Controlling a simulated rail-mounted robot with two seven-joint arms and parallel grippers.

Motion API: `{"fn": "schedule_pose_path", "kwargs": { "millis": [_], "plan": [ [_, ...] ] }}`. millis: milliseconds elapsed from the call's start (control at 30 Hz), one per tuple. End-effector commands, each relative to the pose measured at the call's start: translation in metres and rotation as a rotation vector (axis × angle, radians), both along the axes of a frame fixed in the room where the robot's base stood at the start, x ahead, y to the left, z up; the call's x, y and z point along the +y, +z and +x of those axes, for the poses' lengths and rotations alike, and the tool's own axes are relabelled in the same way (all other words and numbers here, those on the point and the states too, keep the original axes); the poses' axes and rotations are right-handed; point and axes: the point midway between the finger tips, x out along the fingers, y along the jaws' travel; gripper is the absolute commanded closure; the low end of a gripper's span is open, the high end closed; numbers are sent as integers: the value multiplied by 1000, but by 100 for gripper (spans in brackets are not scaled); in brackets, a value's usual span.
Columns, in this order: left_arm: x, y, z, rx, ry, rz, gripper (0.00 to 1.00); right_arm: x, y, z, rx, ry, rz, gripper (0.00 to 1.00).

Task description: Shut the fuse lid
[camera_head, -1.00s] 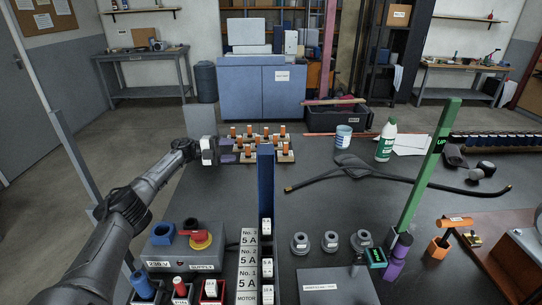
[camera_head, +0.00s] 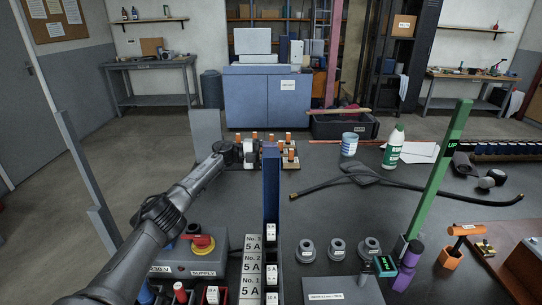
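The fuse row (camera_head: 252,268) stands at the front centre, with several white labels reading 5 A and white fuses beside them. A tall blue panel (camera_head: 271,190) stands upright along it, seen nearly edge-on; it looks like the fuse lid standing open, but I cannot be sure. My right gripper is not in view.
A grey supply box (camera_head: 185,262) with a red-yellow switch sits left of the fuse row. Grey round parts (camera_head: 337,250) and a green post (camera_head: 440,165) stand to the right. A black cable (camera_head: 400,190) lies behind them.

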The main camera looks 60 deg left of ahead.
Motion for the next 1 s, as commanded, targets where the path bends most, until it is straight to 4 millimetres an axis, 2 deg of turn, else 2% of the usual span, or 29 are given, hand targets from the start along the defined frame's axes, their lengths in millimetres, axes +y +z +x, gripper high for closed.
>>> {"fn": "schedule_pose_path", "kwargs": {
  "millis": [267,800,1000],
  "plan": [
    [0,0,1,0,0,0,47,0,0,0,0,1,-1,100],
    [0,0,0,0,-1,0,99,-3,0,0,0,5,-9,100],
    [-1,0,0,-1,-1,1,100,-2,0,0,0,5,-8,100]
  ]
}}
